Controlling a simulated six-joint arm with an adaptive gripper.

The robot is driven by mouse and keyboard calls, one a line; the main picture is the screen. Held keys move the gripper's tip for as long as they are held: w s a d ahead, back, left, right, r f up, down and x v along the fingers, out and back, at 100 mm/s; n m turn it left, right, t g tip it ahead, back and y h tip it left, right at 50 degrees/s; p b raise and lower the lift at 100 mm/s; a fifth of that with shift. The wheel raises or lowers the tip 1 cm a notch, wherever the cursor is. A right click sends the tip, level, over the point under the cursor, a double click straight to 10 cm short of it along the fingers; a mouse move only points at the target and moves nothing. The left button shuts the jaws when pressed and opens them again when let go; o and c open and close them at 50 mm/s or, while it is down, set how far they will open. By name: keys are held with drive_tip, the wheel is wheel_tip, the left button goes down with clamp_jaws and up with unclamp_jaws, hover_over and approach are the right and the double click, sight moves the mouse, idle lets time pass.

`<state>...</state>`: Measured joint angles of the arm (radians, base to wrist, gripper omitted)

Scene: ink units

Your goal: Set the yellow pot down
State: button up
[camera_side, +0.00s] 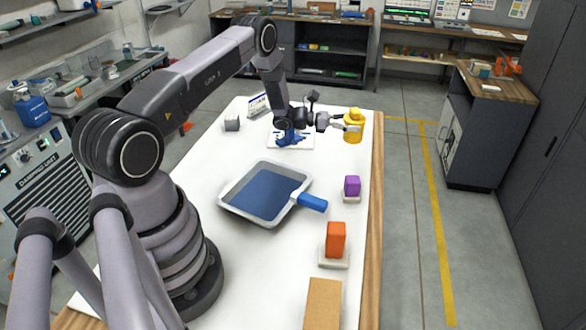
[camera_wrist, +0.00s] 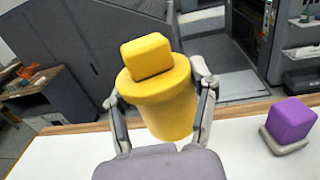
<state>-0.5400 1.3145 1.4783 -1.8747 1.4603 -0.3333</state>
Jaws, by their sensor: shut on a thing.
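The yellow pot (camera_side: 353,130) is a round yellow vessel with a block-shaped yellow knob on top. It is at the far right part of the white table (camera_side: 200,270), near the wooden edge. In the wrist view the pot (camera_wrist: 165,105) fills the middle, upright but tilted in the picture. My gripper (camera_side: 343,124) comes at it from the left, and in the wrist view its fingers (camera_wrist: 160,92) are shut on the pot's two sides. The pot's underside is hidden, so I cannot tell whether it touches the table.
A purple block (camera_side: 352,186) and an orange block (camera_side: 335,239) sit on pale bases along the right side. A grey tray (camera_side: 228,200) with blue inside and a blue roller handle (camera_side: 312,202) lies mid-table. A blue-stained sheet (camera_side: 305,144) and grey cube (camera_side: 232,123) are farther back.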

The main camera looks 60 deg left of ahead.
drive_tip(key=shift+f, duration=4.05)
drive_tip(key=shift+f, duration=0.55)
drive_tip(key=o, duration=1.2)
drive_tip(key=shift+o, duration=0.5)
drive_tip(key=shift+f, duration=0.15)
